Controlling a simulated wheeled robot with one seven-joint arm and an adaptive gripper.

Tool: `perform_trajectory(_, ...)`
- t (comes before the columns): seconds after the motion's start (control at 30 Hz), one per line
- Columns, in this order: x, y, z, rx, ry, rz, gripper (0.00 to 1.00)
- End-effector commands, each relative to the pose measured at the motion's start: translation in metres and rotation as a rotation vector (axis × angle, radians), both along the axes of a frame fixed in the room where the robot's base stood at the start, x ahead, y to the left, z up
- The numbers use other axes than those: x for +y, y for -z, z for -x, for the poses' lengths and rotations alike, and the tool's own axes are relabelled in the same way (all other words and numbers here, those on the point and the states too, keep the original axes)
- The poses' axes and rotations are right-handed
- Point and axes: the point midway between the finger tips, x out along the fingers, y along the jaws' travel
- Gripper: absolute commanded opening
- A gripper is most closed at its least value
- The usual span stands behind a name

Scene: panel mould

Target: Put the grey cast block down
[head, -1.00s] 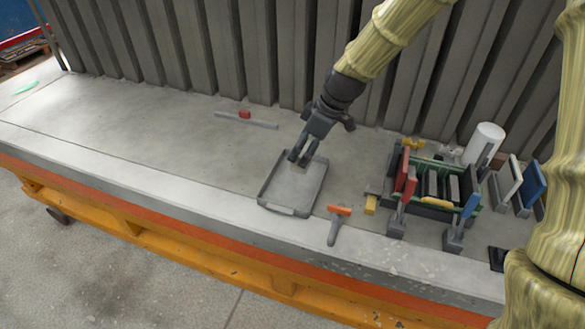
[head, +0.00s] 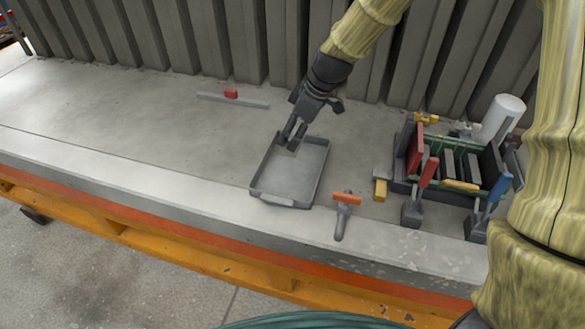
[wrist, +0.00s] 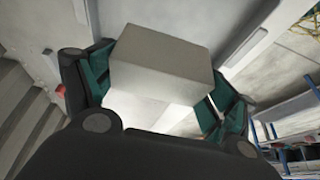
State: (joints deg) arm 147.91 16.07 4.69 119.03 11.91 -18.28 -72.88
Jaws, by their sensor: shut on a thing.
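The grey cast block (wrist: 160,65) is a pale, box-shaped piece that fills the middle of the wrist view. My gripper (wrist: 155,90) is shut on it, with green-lined fingers on its left and right sides. In the head view my gripper (head: 293,138) points down at the far end of a shallow grey tray (head: 282,201). The block is mostly hidden there by the fingers. I cannot tell whether it touches the tray floor or hangs above it.
An orange-headed tool (head: 345,199) lies right of the tray. Further right stands a green and dark rack (head: 440,184) with several upright pieces, and a white cylinder (head: 502,118). A grey bar (head: 245,102) with a red piece (head: 231,93) lies behind. The bench's left is clear.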

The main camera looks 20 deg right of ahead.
Motion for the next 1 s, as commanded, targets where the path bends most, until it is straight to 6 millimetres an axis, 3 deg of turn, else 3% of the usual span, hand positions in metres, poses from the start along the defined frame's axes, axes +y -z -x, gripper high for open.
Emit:
perform_trajectory(0.3,0.003,0.041,0.000,0.004,-0.003,0.000,0.53)
perform_trajectory(0.67,0.003,0.060,-0.001,0.001,-0.003,-0.001,0.53)
perform_trajectory(1.0,0.003,0.094,0.000,0.002,-0.002,-0.001,0.53)
